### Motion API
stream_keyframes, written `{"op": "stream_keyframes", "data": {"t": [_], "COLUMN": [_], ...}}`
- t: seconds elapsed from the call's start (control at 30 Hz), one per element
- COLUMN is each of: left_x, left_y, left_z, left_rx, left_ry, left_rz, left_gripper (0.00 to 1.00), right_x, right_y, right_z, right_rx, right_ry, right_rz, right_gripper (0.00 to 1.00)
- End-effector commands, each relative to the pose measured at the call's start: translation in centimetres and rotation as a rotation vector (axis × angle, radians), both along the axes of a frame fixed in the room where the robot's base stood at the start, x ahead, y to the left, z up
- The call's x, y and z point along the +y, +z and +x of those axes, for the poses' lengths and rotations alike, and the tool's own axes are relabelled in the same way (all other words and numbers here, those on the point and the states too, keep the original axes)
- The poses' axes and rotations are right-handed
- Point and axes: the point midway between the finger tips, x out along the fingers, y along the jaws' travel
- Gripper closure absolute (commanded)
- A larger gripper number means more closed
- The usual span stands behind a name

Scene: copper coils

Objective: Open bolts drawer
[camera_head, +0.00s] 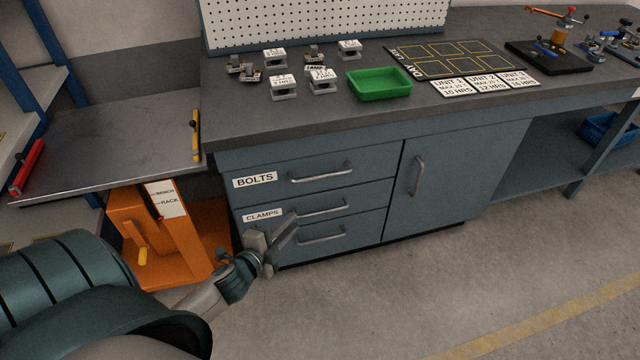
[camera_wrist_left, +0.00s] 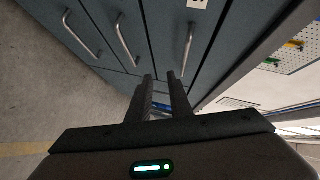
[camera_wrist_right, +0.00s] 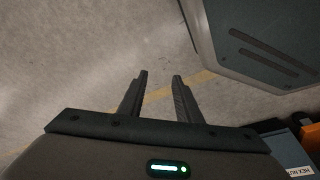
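The bolts drawer (camera_head: 375,165) is the top drawer of the blue-grey bench cabinet and is closed. It has a white BOLTS label (camera_head: 255,180) and a bar handle (camera_head: 322,173). That handle also shows in the left wrist view (camera_wrist_left: 186,50). My left gripper (camera_head: 277,240) is open and empty, in front of and below the BOLTS label, over the left part of the lower drawers. In the left wrist view its fingers (camera_wrist_left: 160,77) point at the drawer fronts, apart from every handle. My right gripper (camera_wrist_right: 160,75) is open and empty above the floor.
The closed clamps drawer (camera_head: 365,200) and another closed drawer (camera_head: 365,230) lie below. A cabinet door (camera_head: 450,170) is to their right. A green tray (camera_head: 380,85) stands on the bench. An orange unit (camera_head: 165,240) stands left of the cabinet. The floor in front is clear.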

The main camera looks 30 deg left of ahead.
Motion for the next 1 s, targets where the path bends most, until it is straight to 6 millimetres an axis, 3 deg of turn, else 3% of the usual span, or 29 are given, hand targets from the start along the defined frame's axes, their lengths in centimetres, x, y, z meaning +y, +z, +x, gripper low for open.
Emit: {"op": "stream_keyframes", "data": {"t": [0.1,0.23,0.67,1.0], "left_x": [0.7,0.9,0.9,1.1], "left_y": [3.4,4.9,4.9,4.6], "left_z": [0.7,0.9,1.2,4.1], "left_rx": [-0.062,-0.086,-0.085,-0.086], "left_ry": [-0.026,-0.034,-0.033,-0.032], "left_rz": [0.103,0.143,0.141,0.141], "left_gripper": [0.81,0.81,0.81,0.81], "right_x": [-0.3,-0.5,-0.5,-0.5], "right_y": [0.2,0.5,0.6,0.4], "right_z": [-0.4,-0.6,-0.6,-0.7], "right_rx": [0.027,0.04,0.041,0.041], "right_ry": [-0.002,-0.003,-0.003,-0.003], "right_rz": [-0.008,-0.011,-0.011,-0.01], "right_gripper": [0.69,0.69,0.69,0.69]}}
